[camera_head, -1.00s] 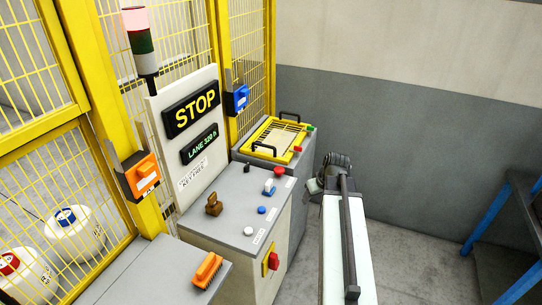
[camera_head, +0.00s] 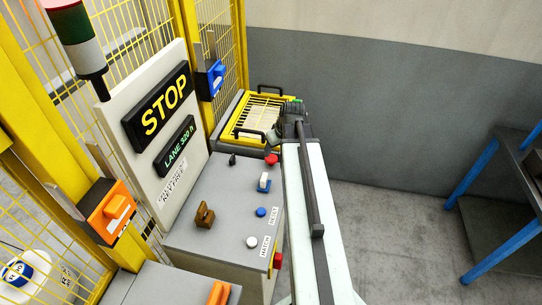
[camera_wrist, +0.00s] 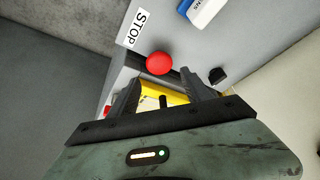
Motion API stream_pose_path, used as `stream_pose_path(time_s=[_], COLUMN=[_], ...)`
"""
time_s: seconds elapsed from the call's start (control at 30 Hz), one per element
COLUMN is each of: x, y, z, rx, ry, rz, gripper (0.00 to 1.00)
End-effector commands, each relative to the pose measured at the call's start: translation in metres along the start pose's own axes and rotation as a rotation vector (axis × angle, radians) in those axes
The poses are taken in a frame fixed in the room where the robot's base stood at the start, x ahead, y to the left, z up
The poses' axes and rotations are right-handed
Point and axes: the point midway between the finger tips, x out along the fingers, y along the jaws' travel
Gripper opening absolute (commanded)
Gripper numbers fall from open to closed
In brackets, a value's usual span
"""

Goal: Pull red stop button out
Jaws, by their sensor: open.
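The red stop button (camera_head: 271,159) is a round red knob on the far right part of the grey console top. In the wrist view the red button (camera_wrist: 159,63) lies just past the fingertips, roughly centred between them, beside a white STOP label (camera_wrist: 139,28). My gripper (camera_wrist: 160,80) is open, with its two dark fingers spread and nothing between them. Whether a finger touches the button cannot be told. In the head view my arm runs along the console's right side, its end beside the button; the fingers are not clear there.
The console top (camera_head: 228,190) also carries a brown knob (camera_head: 204,215), a white-and-blue switch (camera_head: 264,183), and blue and white buttons. A yellow-framed grille (camera_head: 241,120) stands behind. A yellow fence is at left. A blue-legged table (camera_head: 485,190) stands right, with open floor between.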

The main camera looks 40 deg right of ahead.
Motion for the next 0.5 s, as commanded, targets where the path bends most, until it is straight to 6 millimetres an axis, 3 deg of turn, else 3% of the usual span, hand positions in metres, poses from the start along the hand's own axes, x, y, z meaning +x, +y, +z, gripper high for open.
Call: stream_pose_path(time_s=[0.03,0.3,0.5], x=[0.013,0.062,0.069], y=[0.000,0.001,0.001], z=[0.002,0.003,0.001], rx=[-0.001,0.000,0.002], ry=[0.000,0.000,0.000], rz=[0.000,0.000,0.001], gripper=[0.57,0.57,0.57])
